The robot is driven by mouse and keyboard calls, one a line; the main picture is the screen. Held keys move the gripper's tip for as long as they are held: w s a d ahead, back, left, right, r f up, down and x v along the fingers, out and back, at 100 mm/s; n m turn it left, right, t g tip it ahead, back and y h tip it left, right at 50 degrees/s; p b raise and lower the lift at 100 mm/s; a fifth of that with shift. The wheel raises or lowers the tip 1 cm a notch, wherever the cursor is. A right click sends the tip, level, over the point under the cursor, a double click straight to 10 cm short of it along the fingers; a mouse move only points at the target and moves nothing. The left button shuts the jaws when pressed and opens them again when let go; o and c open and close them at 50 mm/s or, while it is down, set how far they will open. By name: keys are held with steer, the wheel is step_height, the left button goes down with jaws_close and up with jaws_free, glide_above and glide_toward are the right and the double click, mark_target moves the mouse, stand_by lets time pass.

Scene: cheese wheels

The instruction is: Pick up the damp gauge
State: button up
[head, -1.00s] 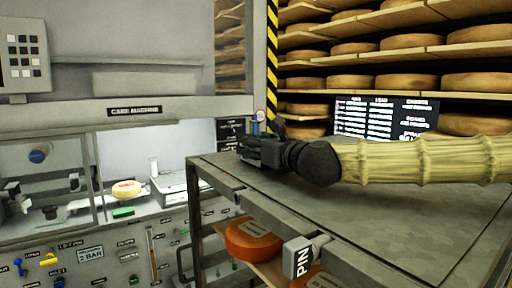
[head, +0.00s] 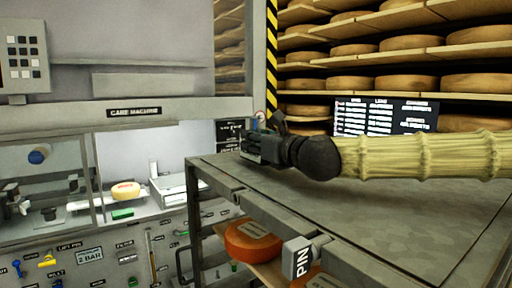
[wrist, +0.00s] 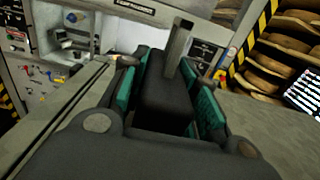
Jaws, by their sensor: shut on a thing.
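My gripper (head: 248,148) is low over the grey metal tabletop, near its far left corner in the head view. In the wrist view my gripper (wrist: 168,88) has its teal finger pads on both sides of a dark block with a flat grey stem. I take this to be the damp gauge (wrist: 166,100), held between the pads.
The care machine (head: 135,112) stands at the left, with a small cheese (head: 126,191) inside. Shelves of cheese wheels (head: 410,42) and a black chart (head: 385,117) are behind. An orange wheel (head: 253,240) sits under the table. Most of the tabletop is clear.

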steer(key=shift+r+b, duration=0.3)
steer(key=shift+r, duration=0.5)
steer(key=s+d+r+b, duration=0.2)
steer(key=s+b, duration=0.2)
steer(key=s, duration=1.2)
steer(key=shift+r+b, duration=0.15)
steer(key=shift+b, duration=0.2)
